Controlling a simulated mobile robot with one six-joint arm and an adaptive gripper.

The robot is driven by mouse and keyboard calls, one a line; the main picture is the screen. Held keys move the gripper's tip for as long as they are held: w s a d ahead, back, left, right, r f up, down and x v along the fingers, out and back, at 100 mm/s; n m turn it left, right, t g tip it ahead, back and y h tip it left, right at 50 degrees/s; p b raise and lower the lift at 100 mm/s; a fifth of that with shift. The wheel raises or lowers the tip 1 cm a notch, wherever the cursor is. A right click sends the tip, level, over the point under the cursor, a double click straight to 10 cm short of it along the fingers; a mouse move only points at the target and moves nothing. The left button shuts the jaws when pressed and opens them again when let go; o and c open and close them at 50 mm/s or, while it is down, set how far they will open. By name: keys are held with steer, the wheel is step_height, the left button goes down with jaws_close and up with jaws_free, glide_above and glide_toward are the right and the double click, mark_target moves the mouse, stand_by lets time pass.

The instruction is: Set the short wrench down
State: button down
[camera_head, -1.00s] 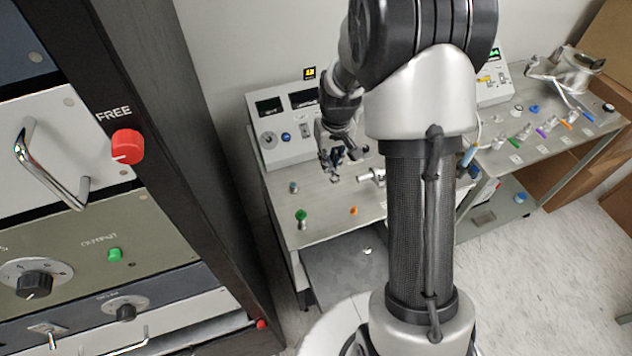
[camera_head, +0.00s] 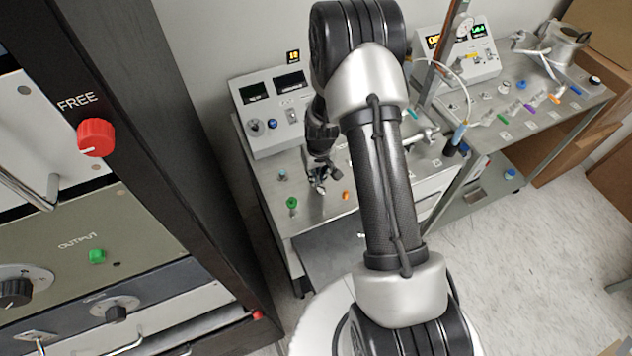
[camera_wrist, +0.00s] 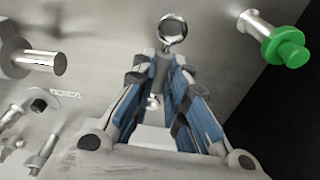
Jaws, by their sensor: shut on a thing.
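The short wrench (camera_wrist: 172,42) is in my gripper in the wrist view, its bright ring end sticking out past the fingertips. My gripper (camera_wrist: 163,70) is shut on its shank with blue-padded fingers. In the head view my gripper (camera_head: 319,186) is low over the left bench (camera_head: 315,212), near its front part. The wrench is too small to make out there. I cannot tell whether it touches the bench top.
A green-capped fitting (camera_wrist: 287,50) stands right of the wrench in the wrist view, by the bench edge. A metal cylinder (camera_wrist: 45,62) is at left, with small hardware below. An orange piece (camera_head: 345,195) lies right of my gripper. The dark rack (camera_head: 170,150) stands at left.

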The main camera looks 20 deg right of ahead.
steer(key=shift+f, duration=2.05)
steer(key=shift+f+b, duration=0.15)
steer(key=shift+b, duration=0.25)
steer(key=c, duration=1.6)
jaws_free()
